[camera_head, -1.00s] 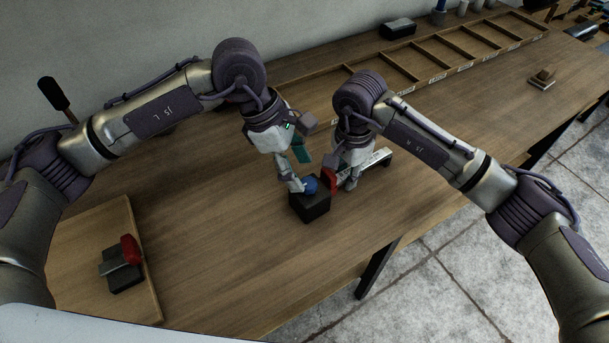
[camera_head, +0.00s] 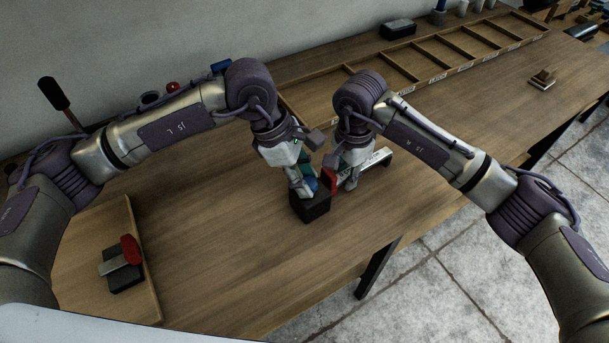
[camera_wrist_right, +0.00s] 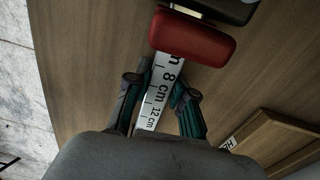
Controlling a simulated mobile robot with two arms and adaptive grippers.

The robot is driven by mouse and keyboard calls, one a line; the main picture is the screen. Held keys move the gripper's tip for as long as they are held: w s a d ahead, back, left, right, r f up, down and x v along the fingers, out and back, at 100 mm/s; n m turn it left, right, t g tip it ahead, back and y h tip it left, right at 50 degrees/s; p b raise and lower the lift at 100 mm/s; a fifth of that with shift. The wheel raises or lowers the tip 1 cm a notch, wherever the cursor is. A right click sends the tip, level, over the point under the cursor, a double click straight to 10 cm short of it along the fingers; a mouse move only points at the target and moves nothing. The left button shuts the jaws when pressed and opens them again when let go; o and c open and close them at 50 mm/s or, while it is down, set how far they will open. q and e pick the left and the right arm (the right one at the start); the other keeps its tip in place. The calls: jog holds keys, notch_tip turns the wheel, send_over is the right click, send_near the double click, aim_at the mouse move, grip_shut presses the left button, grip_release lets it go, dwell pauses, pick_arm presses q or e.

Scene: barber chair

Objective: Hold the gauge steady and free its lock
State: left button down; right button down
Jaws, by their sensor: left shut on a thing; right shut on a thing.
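The gauge stands on the bench in front of me: a black block (camera_head: 312,210), a red jaw (camera_head: 330,180) and a white scale (camera_head: 376,159). The wrist view shows the red jaw (camera_wrist_right: 194,38) and the scale (camera_wrist_right: 165,85), marked 8 cm and 12 cm. My right gripper (camera_head: 350,182) is shut on the scale, with its fingers (camera_wrist_right: 160,98) on both sides of it beyond the red jaw. My left gripper (camera_head: 306,190) is shut on the blue knob (camera_head: 310,184) on top of the block. Its fingers hide most of the knob.
A board (camera_head: 88,290) at the front left bears a dark block with a grey bar and a red piece (camera_head: 130,250). A compartment tray (camera_head: 440,60) lies along the back. A black box (camera_head: 398,29) stands behind it. The bench is clear around the gauge's front.

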pick_arm(q)
jog(key=shift+n, duration=0.4)
jog(key=n+t, duration=0.2)
jog(key=n, duration=0.2)
jog(key=shift+s, duration=0.15)
jog(key=n+t+y, duration=0.1)
jog(key=n, duration=0.3)
jog(key=shift+s+d, duration=0.1)
jog(key=shift+s, duration=0.05)
jog(key=n, duration=0.2)
jog(key=n+t+y, duration=0.1)
jog(key=n, duration=0.2)
jog(key=shift+s+d+t, duration=0.1)
jog(key=shift+t, duration=0.2)
jog(key=n+y, duration=0.1)
jog(key=n, duration=0.3)
jog(key=shift+d+y, duration=0.1)
jog(key=shift+y, duration=0.3)
jog(key=c, duration=0.8)
grip_release()
